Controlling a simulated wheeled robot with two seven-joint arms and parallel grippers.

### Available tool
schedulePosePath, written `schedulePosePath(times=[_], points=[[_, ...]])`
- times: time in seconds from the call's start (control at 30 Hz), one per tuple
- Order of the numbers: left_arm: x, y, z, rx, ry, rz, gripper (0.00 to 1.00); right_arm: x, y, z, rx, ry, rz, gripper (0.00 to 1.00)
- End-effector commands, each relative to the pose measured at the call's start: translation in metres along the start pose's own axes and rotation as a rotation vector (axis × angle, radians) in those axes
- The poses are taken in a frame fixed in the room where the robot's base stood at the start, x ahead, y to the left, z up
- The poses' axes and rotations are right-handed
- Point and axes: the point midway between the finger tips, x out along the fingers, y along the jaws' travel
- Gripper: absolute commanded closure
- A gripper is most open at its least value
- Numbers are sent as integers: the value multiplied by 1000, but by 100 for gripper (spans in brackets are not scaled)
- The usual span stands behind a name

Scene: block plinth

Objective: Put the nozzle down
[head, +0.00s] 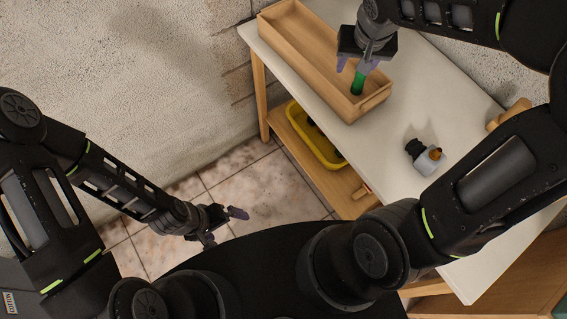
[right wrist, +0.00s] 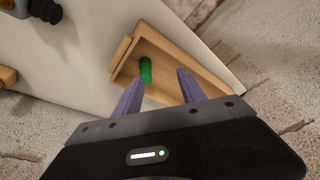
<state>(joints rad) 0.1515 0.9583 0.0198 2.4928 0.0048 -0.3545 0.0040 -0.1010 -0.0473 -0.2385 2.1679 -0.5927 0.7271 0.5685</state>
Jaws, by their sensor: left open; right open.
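A small green cylindrical piece, which I take for the nozzle (head: 357,84), is in the long wooden tray (head: 297,47) near the tray's front end. The right wrist view shows the green nozzle (right wrist: 146,71) inside the tray, just beyond and between my right fingertips. My right gripper (head: 354,66) is open, above the tray and close to the nozzle, its purple fingers apart. In the right wrist view nothing is held between the fingers (right wrist: 160,78). My left gripper (head: 223,226) is open and empty, low over the tiled floor, away from the table.
A grey object with a black end and an orange part (head: 428,157) lies on the white tabletop (head: 400,120) right of the tray. A wooden piece (head: 509,114) is at the right edge. A yellow bin (head: 313,138) stands on the lower shelf. Tabletop around the grey object is clear.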

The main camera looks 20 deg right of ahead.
Motion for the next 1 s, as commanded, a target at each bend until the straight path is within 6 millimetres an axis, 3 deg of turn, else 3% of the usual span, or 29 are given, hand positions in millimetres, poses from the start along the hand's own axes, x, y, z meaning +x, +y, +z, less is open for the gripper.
schedulePosePath(times=[0.17, 0.33, 0.4, 0.5, 0.6, 0.73, 1.0], points=[[0, 0, 0, 0, 0, 0, 0, 89, -66, 63, -124, -123, -125, 52], [0, 0, 0, 0, 0, 0, 0, 172, -125, 171, -180, -247, -275, 52], [0, 0, 0, 0, 0, 0, 0, 195, -139, 220, -180, -289, -318, 52], [0, 0, 0, 0, 0, 0, 0, 214, -150, 278, -168, -328, -351, 52], [0, 0, 0, 0, 0, 0, 0, 222, -154, 318, -158, -351, -360, 52], [0, 0, 0, 0, 0, 0, 0, 226, -155, 340, -153, -359, -361, 52], [0, 0, 0, 0, 0, 0, 0, 226, -155, 341, -152, -356, -361, 52]])
